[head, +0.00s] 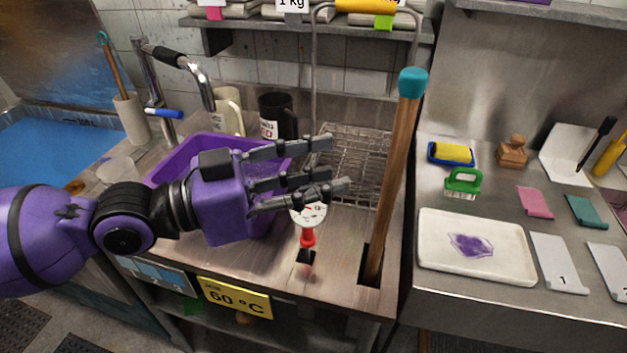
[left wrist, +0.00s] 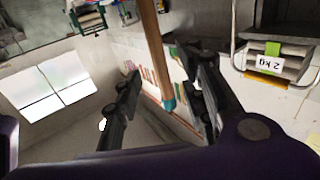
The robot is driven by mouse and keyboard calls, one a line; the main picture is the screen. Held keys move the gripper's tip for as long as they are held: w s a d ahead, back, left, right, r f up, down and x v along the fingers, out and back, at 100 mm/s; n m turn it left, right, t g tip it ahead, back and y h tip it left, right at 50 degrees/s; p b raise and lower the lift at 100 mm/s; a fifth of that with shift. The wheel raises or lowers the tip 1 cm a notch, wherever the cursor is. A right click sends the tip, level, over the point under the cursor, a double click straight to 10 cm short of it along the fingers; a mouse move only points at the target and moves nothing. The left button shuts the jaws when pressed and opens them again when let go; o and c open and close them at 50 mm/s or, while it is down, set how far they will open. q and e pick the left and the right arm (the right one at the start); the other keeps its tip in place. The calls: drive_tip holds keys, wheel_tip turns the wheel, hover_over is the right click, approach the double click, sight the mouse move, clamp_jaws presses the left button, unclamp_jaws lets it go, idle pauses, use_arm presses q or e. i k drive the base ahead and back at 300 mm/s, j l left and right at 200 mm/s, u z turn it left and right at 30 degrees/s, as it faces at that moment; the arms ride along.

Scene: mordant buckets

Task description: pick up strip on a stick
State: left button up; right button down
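A long wooden stick (head: 397,165) with a teal cap stands tilted in a dark slot at the counter's front right. In the left wrist view the stick (left wrist: 151,45) appears between the fingers, its teal end toward the middle. No strip shows clearly on it; I cannot tell whether this is the strip on a stick. A thinner stick (head: 112,65) with a teal hook stands in a white holder at the back left. My left gripper (head: 338,165) is open and empty, its fingers pointing right, left of the long stick and apart from it. My right gripper is not in view.
A purple tub (head: 170,168) sits behind my left gripper. A dial on a red stem (head: 308,238) stands just below the fingers. A wire rack (head: 350,150) lies behind. A white tray (head: 432,262) and several small items lie on the right counter.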

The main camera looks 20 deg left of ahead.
sight(115, 72)
drive_tip(key=u, duration=1.5)
